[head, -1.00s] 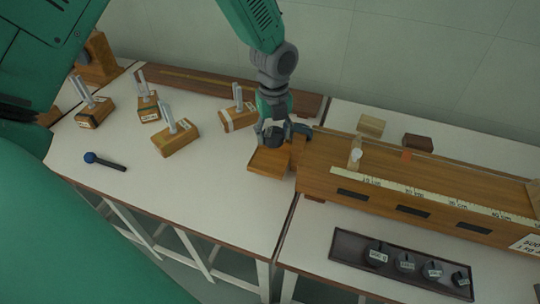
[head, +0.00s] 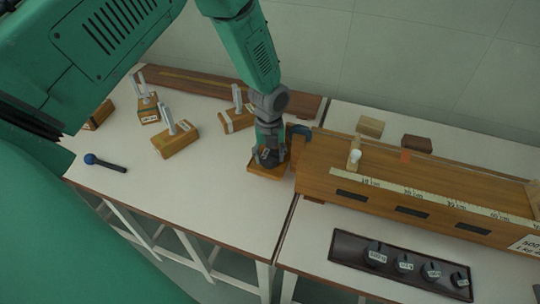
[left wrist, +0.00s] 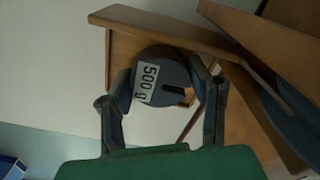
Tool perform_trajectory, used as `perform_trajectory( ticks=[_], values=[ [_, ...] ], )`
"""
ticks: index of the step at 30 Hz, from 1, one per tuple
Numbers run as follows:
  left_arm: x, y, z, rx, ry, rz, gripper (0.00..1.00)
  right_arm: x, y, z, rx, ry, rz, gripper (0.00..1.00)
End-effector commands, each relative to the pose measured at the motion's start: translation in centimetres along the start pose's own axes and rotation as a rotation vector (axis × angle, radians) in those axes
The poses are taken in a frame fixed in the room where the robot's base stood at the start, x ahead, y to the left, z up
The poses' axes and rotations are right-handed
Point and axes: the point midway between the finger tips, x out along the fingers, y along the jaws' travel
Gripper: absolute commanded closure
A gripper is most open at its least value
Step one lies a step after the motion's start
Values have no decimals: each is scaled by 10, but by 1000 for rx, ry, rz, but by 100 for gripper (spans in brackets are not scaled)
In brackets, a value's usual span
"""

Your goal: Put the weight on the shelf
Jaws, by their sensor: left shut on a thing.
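The weight (left wrist: 160,77) is a dark slotted disc with a white "500 g" label in the left wrist view. It sits between the fingers of my left gripper (left wrist: 165,95), which is shut on it. In the head view my left gripper (head: 268,158) is low over the small wooden shelf (head: 262,174) at the left end of the long wooden track. The shelf's orange-brown board also shows behind the weight in the left wrist view (left wrist: 122,48). Whether the weight touches the shelf I cannot tell. My right gripper is not in view.
The long wooden track (head: 330,178) with a ruler stands right of the shelf. A dark tray (head: 345,252) holds several black weights. Wooden blocks with metal forks (head: 176,140) and a blue-headed mallet (head: 105,163) lie left. The left table's front is clear.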

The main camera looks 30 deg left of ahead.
Motion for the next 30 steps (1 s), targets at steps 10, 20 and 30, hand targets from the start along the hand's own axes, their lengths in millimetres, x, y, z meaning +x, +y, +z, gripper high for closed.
perform_trajectory(
  ticks=[10, 20, 30],
  values=[
    [2, 0, 0, 0, -1, -1, 48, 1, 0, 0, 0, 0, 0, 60],
    [1, 0, 0, 0, -1, -1, 34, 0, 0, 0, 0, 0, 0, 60],
    [-45, 0, 1, -1, -3, -4, 34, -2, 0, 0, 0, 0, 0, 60]
  ],
)
